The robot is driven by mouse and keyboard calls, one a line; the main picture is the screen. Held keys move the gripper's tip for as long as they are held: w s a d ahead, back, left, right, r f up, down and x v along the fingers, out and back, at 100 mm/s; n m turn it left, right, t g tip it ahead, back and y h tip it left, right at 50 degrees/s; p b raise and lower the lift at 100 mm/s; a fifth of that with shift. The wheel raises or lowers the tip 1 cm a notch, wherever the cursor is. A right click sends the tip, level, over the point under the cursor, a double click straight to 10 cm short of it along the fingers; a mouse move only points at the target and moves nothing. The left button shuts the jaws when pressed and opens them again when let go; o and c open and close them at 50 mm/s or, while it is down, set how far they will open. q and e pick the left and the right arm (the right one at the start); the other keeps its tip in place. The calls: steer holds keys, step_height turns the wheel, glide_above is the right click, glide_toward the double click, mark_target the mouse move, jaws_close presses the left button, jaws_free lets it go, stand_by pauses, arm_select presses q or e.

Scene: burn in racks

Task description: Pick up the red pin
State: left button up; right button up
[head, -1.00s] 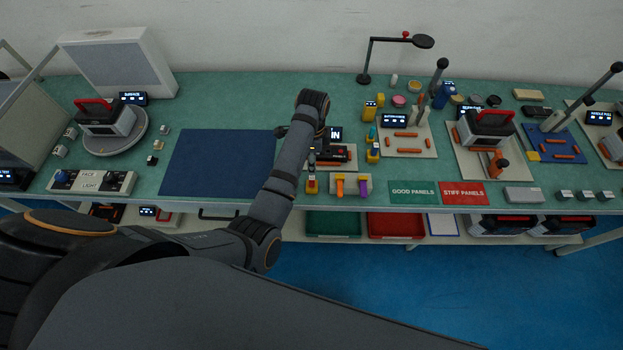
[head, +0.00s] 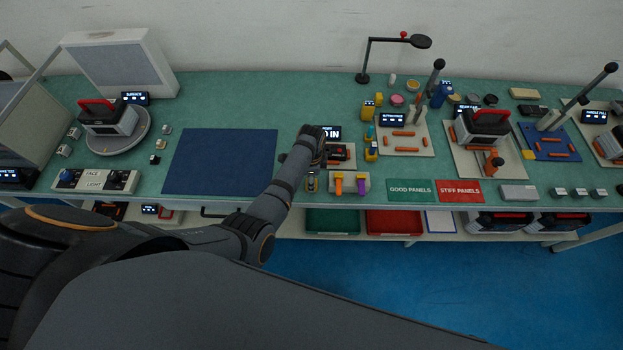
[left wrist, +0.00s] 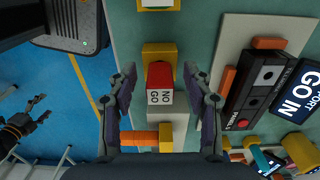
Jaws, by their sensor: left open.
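The red pin (left wrist: 159,74) shows in the left wrist view as a red block with a white face marked NO GO, at a yellow block on the bench edge. My left gripper (left wrist: 161,82) is open, with one finger on each side of the pin and a visible gap to each. In the head view my left forearm and wrist reach over this spot, and the red of the pin cannot be made out there. What looks like my right gripper (left wrist: 42,112) shows at the far left of the wrist view, over the floor, fingers apart.
An orange-and-purple pair of pins (head: 350,185) stands just right of the spot. A GO IN display (left wrist: 298,92) and a dark panel device (left wrist: 258,88) lie close by. Green (head: 411,191) and red (head: 459,191) panel mats lie farther right. A blue mat (head: 222,162) is clear.

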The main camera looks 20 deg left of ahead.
arm_select(q)
jaws_close()
stand_by(0.3)
